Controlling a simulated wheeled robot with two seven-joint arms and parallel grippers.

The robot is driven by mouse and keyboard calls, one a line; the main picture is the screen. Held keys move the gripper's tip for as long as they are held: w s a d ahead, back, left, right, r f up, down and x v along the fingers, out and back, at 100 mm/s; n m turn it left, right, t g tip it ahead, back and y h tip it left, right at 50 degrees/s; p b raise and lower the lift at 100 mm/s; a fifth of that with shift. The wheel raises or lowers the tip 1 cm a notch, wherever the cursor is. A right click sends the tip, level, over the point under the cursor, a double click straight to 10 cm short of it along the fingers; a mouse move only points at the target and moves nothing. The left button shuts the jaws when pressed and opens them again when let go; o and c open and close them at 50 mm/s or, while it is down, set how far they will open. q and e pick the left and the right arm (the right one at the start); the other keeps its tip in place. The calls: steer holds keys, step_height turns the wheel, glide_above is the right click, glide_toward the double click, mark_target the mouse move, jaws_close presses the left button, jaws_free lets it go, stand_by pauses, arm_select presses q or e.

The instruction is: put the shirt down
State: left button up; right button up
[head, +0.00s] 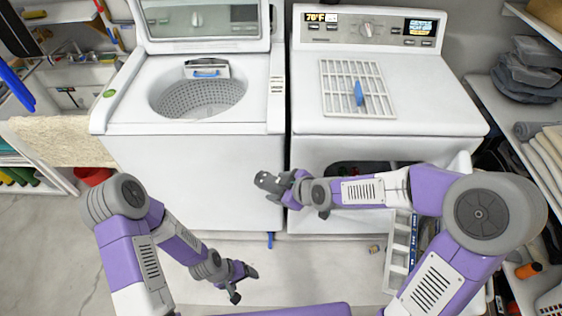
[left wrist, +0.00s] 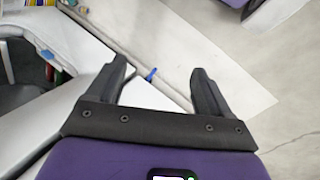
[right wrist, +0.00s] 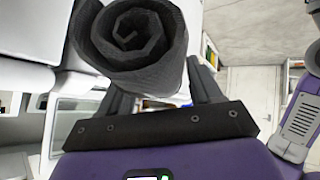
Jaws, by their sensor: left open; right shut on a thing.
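The shirt (right wrist: 135,40) is a dark grey, rolled-up cloth in the right wrist view, its spiral end facing the camera. My right gripper (right wrist: 160,95) is shut on it, and the roll hides most of the fingers. In the head view my right gripper (head: 270,182) is in front of the gap between the two machines; the roll is hard to make out there. My left gripper (head: 246,284) is open and empty, low over the floor, and its spread fingers show in the left wrist view (left wrist: 160,90).
A white washer (head: 190,170) stands open on the left, its drum (head: 197,98) empty-looking. A white dryer (head: 420,100) stands on the right with a drying rack (head: 340,75) on top. Shelving (head: 510,125) lines the right side. A red bucket (head: 92,176) sits at left.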

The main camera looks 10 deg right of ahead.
arm_select(q)
steer(key=shift+o, duration=0.5)
steer(key=w+n+g, duration=0.1)
steer(key=w+g, duration=0.1)
steer(key=w, duration=0.5)
steer(key=shift+w+d+f+n, duration=0.25)
steer(key=shift+d+f+n, duration=0.05)
steer(key=shift+f, duration=0.05)
steer(key=w+a+r+n+g+y, duration=0.1)
steer(key=w+r+n+g+y, duration=0.2)
steer(key=w+r, duration=0.5)
arm_select(e)
steer(key=shift+w, duration=0.1)
arm_select(q)
step_height(320, 180, up, 32)
steer(key=n+t+y, duration=0.3)
glide_above(268, 174)
steer(key=w+d, duration=0.2)
steer(key=shift+x, duration=5.85)
steer(key=shift+s+a, duration=0.15)
steer(key=shift+a, duration=0.05)
